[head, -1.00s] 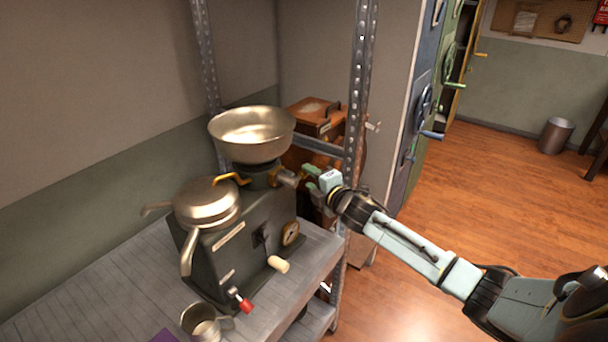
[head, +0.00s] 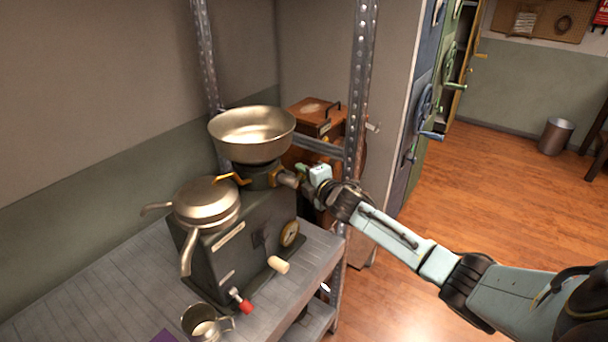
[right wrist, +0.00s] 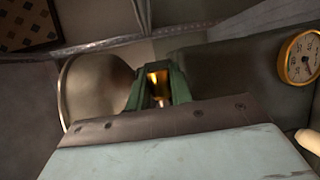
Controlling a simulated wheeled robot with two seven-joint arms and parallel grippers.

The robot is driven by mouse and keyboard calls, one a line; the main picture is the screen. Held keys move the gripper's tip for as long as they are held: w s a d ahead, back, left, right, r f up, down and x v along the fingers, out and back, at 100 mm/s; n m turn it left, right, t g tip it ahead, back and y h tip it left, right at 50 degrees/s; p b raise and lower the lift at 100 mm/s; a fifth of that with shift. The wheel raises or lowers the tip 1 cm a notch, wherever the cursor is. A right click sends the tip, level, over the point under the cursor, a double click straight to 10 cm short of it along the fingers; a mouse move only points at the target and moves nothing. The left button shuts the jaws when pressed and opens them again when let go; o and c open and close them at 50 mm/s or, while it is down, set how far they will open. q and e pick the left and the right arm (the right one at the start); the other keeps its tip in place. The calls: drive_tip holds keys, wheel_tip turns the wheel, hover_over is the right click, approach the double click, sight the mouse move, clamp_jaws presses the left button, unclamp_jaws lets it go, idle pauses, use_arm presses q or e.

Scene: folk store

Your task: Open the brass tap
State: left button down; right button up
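The dark machine (head: 250,235) stands on the grey shelf, with a wide metal bowl (head: 252,137) on top. Brass fittings show on its neck under the bowl: a bent brass lever (head: 230,179) at the left and a short brass piece (head: 277,178) at the right. My right gripper (head: 300,173) is at the right end of the neck, beside the grey stub and brass piece. In the right wrist view its green fingers (right wrist: 159,88) stand apart with brass (right wrist: 157,84) showing in the gap; contact cannot be told. My left gripper is not in view.
A lidded pan (head: 206,200) sits on the machine's left. A gauge (head: 289,233), a cream knob (head: 278,265) and a red-tipped lever (head: 241,302) are on its front. A metal cup (head: 200,322) stands in front. A perforated shelf post (head: 354,130) rises just behind my right gripper.

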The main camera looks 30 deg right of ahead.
clamp_jaws()
drive_tip(key=shift+f+m+p, duration=0.1)
drive_tip(key=shift+m+p, duration=0.4)
drive_tip(key=shift+p, duration=0.4)
drive_tip(key=shift+f+m+g+y+p, duration=0.4)
drive_tip(key=shift+m+g+p, duration=0.2)
drive_tip(key=shift+m+p, duration=0.5)
drive_tip(key=shift+a+f+m+g+y+p, duration=0.1)
drive_tip(key=shift+f+m+g+y+p, duration=0.35)
drive_tip(key=shift+m+p, duration=0.45)
drive_tip(key=m, duration=0.1)
drive_tip(key=a+f+m+g+y, duration=0.1)
drive_tip(key=f+m+y, duration=0.1)
drive_tip(key=shift+s+a+f+m+g, duration=0.1)
drive_tip(key=shift+s+a+m+g, duration=0.15)
drive_tip(key=shift+s+m+g, duration=0.1)
drive_tip(key=shift+s+a+f+m+y+b, duration=0.15)
drive_tip(key=shift+a+m+y+b, duration=0.2)
drive_tip(key=shift+m+y, duration=0.25)
drive_tip(key=shift+a, duration=0.1)
drive_tip(key=o, duration=0.8)
unclamp_jaws()
